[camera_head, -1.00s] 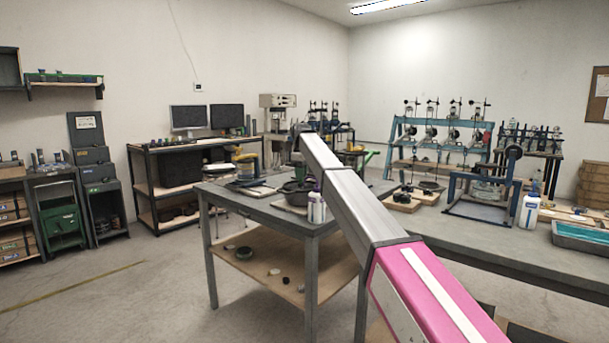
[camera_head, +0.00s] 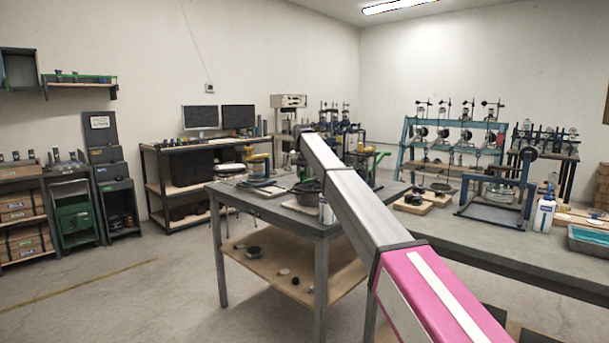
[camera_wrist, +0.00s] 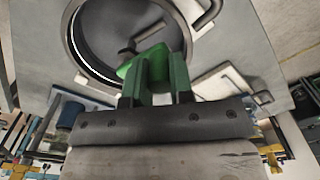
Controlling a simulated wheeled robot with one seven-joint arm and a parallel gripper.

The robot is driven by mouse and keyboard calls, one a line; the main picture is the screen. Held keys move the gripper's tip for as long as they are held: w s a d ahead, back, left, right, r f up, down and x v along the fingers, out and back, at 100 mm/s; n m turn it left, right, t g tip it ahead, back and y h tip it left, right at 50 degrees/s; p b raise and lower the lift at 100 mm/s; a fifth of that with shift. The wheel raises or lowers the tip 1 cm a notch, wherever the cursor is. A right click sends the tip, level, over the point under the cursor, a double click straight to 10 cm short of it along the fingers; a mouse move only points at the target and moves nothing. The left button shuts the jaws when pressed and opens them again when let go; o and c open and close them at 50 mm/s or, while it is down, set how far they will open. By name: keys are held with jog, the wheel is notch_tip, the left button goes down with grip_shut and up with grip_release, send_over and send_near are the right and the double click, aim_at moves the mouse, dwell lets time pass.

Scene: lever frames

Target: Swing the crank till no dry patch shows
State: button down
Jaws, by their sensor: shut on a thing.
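The fingertips are over a round dark-rimmed pan (camera_wrist: 180,30). A dark rod with a knob (camera_wrist: 128,50) shows just beyond the fingertips, above the pan; it looks like part of a crank. I cannot tell wet from dry on the pan's grey inside. In the head view, a dark round pan (camera_head: 307,187) sits on the grey table, partly behind my arm. My fingers are hidden there.
The grey table (camera_head: 255,205) has a lower wooden shelf (camera_head: 262,262) with small loose things. A blue frame (camera_head: 497,195) and a white bottle (camera_head: 543,214) stand to the right. Open floor (camera_head: 120,300) lies to the left.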

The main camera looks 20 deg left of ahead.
jog(key=m, duration=0.2)
jog(key=w+a+m, duration=0.1)
jog(key=shift+w+a+m, duration=0.15)
jog(key=shift+a+m, duration=0.05)
jog(key=shift+m, duration=0.2)
jog(key=m, duration=0.1)
jog(key=w+m, duration=0.1)
jog(key=shift+a+m, duration=0.3)
jog(key=w+m, duration=0.1)
jog(key=m, duration=0.1)
jog(key=w+m, duration=0.1)
jog(key=m, duration=0.2)
jog(key=shift+w+a, duration=0.1)
jog(key=shift+w, duration=0.1)
jog(key=c, duration=1)
grip_release()
jog(key=shift+r, duration=0.15)
notch_tip(320, 180, up, 10)
jog(key=shift+r, duration=0.25)
